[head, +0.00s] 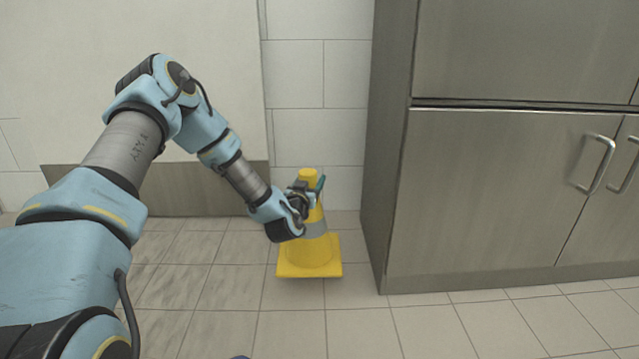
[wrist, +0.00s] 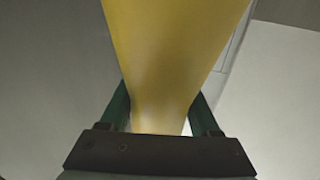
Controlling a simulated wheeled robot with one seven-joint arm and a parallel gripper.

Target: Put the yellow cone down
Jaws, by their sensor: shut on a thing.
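The yellow cone (head: 309,254) is upright in the head view, with a grey band around its middle and a square yellow base. It is near the tiled wall, left of the metal cabinet. My gripper (head: 317,187) is shut on its upper part, coming from the left. In the wrist view the cone (wrist: 172,55) fills the middle, narrow end toward the gripper (wrist: 160,118), with a green finger on each side. Whether the cone's base touches the floor or hangs just above it I cannot tell.
A metal cabinet (head: 490,190) with bar handles (head: 597,165) stands close on the right of the cone. A white tiled wall (head: 318,136) is behind it. The tiled floor (head: 225,300) in front and to the left is clear.

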